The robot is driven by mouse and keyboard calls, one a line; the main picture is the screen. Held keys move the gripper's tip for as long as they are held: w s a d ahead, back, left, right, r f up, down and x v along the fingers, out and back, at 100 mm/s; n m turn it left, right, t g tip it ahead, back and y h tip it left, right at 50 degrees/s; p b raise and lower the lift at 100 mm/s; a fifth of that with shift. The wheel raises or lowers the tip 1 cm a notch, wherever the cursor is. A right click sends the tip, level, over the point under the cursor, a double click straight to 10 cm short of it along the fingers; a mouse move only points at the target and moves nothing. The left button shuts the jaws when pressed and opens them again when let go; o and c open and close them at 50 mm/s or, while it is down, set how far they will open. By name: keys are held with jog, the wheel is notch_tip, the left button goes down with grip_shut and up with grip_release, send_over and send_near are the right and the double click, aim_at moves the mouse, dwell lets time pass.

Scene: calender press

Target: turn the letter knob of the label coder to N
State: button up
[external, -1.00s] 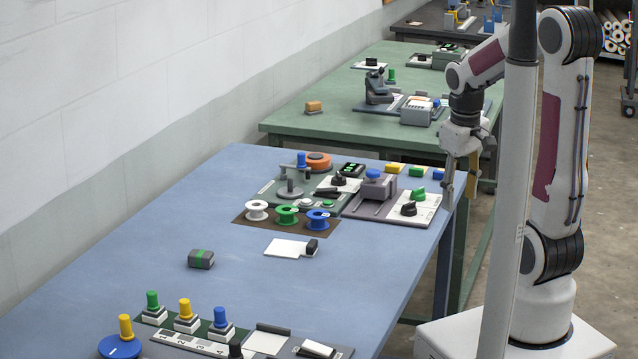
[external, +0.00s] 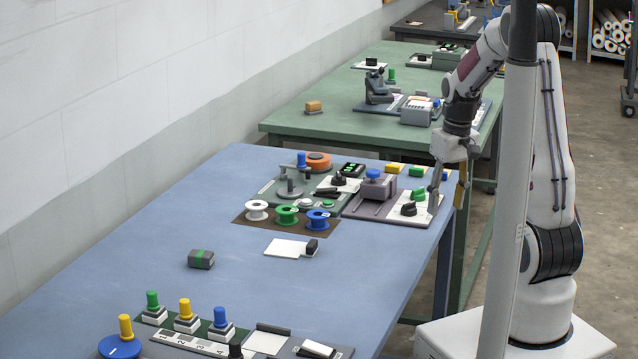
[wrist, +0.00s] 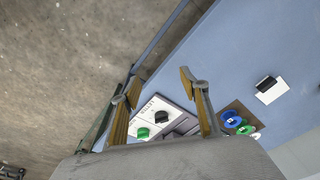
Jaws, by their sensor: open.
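A white plate (external: 412,221) at the right edge of the blue bench carries a black pointer knob (external: 409,208) and a green knob (external: 418,194). The wrist view also shows the black knob (wrist: 162,117) and green knob (wrist: 143,133), with small lettering along the plate edge. That lettering is too small to read surely, and I cannot tell which letter the black knob points at. My gripper (external: 434,205) is over the plate's right edge, right of the black knob and apart from it. In the wrist view its fingers (wrist: 158,80) are spread and empty, with both knobs showing between them.
A grey press-like block with a blue knob (external: 373,174) stands left of the plate. Another black knob (external: 339,179) sits farther left. White, green and blue spools (external: 287,215) lie on a brown mat. Yellow, green and blue blocks (external: 416,171) line the back edge.

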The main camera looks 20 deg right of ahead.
jog(key=w+d+f+t, duration=0.1)
jog(key=w+d+f, duration=0.1)
jog(key=w, duration=0.7)
jog(key=n+t, duration=0.2)
send_near(410, 203)
jog(key=shift+w+d+f+y, duration=0.1)
jog(key=shift+d+f+y, duration=0.1)
jog(key=shift+f+y, duration=0.25)
jog(key=shift+f, duration=0.1)
jog(key=shift+x, duration=3.85)
jog(key=c, duration=1.1)
